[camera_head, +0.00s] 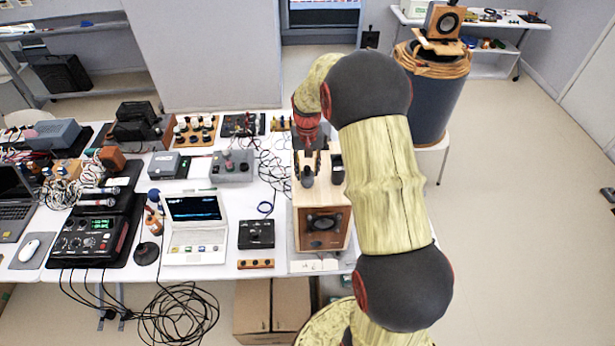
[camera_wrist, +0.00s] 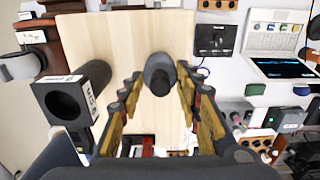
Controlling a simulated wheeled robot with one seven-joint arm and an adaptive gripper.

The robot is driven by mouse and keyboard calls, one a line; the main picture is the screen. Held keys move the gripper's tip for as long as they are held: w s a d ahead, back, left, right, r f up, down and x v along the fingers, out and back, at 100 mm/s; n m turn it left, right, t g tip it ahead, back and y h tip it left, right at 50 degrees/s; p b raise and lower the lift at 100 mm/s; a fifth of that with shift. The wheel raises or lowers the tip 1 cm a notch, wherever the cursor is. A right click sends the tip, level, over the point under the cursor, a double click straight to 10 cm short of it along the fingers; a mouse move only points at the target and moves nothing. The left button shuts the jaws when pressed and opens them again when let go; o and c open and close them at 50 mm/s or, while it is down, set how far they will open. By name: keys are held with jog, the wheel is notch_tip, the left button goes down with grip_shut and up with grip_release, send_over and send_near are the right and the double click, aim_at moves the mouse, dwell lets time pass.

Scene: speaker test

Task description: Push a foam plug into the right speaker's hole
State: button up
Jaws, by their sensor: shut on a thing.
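A pale wooden speaker (camera_head: 341,226) stands at the table's right end, with a round dark driver on its front. Its pale top also fills the middle of the wrist view (camera_wrist: 125,45). My gripper (camera_head: 308,160) is over that top, pointing down. In the wrist view its fingers (camera_wrist: 158,92) are shut on a dark grey, rounded foam plug (camera_wrist: 159,72). The plug's end is over the speaker top; I cannot tell whether it touches. A black box with a round opening (camera_wrist: 70,103) and a white label is left of the fingers. No hole in the speaker is clearly seen.
Another speaker (camera_head: 443,20) sits on a rope-topped dark bin (camera_head: 432,105) behind right. Left of the near speaker are a small black box (camera_head: 256,234), a white laptop (camera_head: 195,240) and cables.

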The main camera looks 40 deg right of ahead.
jog(key=shift+r+p, duration=1.3)
jog(key=shift+r, duration=1.2)
